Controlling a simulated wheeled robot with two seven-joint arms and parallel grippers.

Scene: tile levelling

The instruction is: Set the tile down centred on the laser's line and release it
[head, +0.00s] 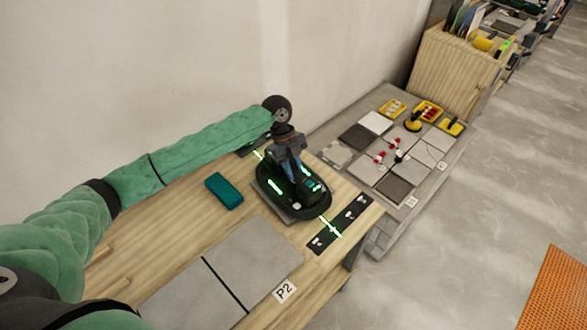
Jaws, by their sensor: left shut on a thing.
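My left gripper (291,170) points down and is shut on the upper part of a black oval tool (268,190), which looks like a tile lifter. A thin grey edge (283,211) shows under the tool's near left side, which looks like the tile; the tool hides most of it. I cannot tell whether it touches the bench. The laser's green line (331,228) crosses the bench diagonally, with bright pieces on both sides of the tool and on its top. My right gripper is out of view.
A teal block (223,190) lies on the wooden bench (178,215) left of the tool. Grey tiles (255,255) lie in front by a P2 label (285,292). A black strip with white marks (355,213) runs right of the tool. A second table (350,113) holds tiles and yellow trays.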

